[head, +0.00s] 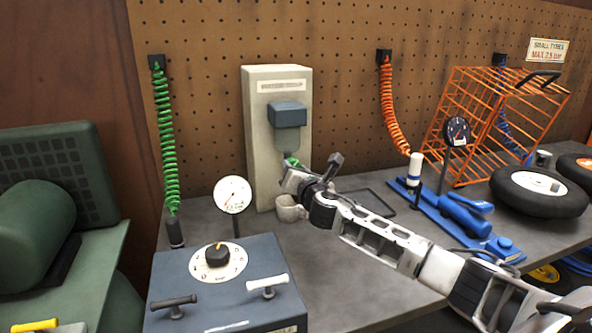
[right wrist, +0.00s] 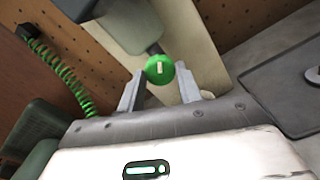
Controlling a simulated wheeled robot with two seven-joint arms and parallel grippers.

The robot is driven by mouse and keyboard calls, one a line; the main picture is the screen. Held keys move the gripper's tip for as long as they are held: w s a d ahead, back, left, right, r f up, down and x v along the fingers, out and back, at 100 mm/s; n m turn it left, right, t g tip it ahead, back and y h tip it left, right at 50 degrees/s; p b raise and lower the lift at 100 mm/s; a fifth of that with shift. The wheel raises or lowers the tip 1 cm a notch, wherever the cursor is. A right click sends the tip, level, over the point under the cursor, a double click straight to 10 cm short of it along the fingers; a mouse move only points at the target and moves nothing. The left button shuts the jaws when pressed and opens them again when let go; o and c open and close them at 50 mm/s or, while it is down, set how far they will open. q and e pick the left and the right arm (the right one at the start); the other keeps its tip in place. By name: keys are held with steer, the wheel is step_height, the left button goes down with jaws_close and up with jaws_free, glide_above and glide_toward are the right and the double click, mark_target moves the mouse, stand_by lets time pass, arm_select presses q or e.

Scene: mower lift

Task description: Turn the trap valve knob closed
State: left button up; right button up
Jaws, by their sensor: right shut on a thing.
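The trap valve knob is a round green knob with a pale mark, seen in the right wrist view (right wrist: 159,69). It sits below a dark grey block (head: 287,115) on a tall cream cabinet (head: 262,150). My right gripper (right wrist: 164,88) has a finger on each side of the knob and is shut on it. In the head view my right gripper (head: 291,168) hides most of the knob; only a bit of green shows. A small pale cup (head: 289,208) stands below it on the bench. My left gripper is not in view.
A blue-grey box (head: 225,285) with a dial and two handles stands in front, with a round gauge (head: 233,194) behind it. A blue pump (head: 462,215), an orange cage (head: 490,120) and tyres (head: 540,190) are at right. Green (head: 168,140) and orange (head: 391,110) coiled hoses hang behind.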

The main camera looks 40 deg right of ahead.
steer(key=m, duration=1)
steer(key=shift+m, duration=0.3)
stand_by(0.4)
steer(key=o, duration=1)
steer(key=b+v, duration=0.1)
steer(key=v, duration=1.5)
steer(key=shift+d, duration=0.1)
steer(key=shift+s, duration=0.1)
